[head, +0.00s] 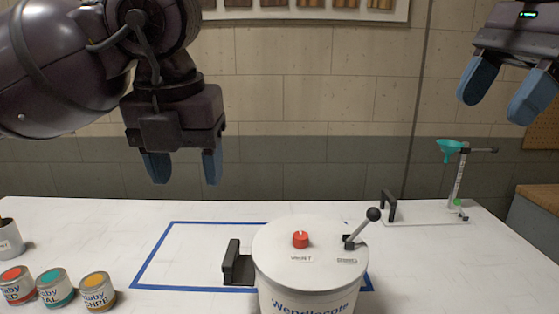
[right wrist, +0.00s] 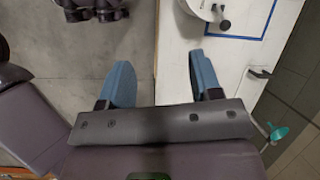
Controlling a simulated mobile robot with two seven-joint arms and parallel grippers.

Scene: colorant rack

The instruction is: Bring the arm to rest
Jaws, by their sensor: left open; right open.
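My left gripper (head: 183,168) hangs at the upper left of the head view, fingers pointing down, open and empty above the table. My right gripper (head: 502,92) is at the upper right of the head view, open and empty. In the right wrist view its blue fingers (right wrist: 160,85) are spread wide, with the table edge and floor below them. Neither gripper touches anything.
A white lidded bucket (head: 310,262) with a red knob and lever stands on the white table (head: 420,270). Several small paint cans (head: 55,287) stand at the left. A teal funnel (head: 449,147) on a stand is at the back right. Blue tape (head: 165,250) marks a rectangle.

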